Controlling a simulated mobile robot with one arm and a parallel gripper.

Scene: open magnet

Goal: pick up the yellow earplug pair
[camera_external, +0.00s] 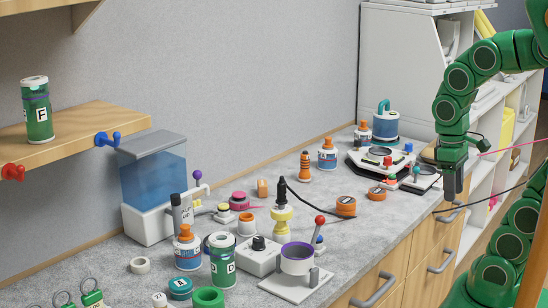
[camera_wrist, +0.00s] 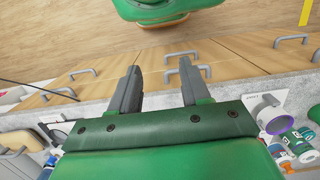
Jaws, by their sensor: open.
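I cannot pick out the yellow earplug pair for sure in either view. A small yellowish item (camera_external: 223,209) lies on the counter left of the pink-lidded pot in the external view; it is too small to identify. A larger yellow spool-like piece (camera_external: 281,222) stands upright at mid-counter under a black plug. My gripper (camera_external: 452,197) points down at the counter's right front edge in the external view, far from both. In the wrist view my gripper (camera_wrist: 160,75) has its two fingers spread with nothing between them, over the drawer fronts.
The grey counter (camera_external: 335,250) is crowded with bottles, jars and orange discs. A white round-holed stand (camera_external: 297,285) is at its front. Wooden drawers (camera_external: 402,285) with grey handles lie below the edge. A blue tank (camera_external: 153,180) stands against the wall, beside a wooden shelf (camera_external: 75,130).

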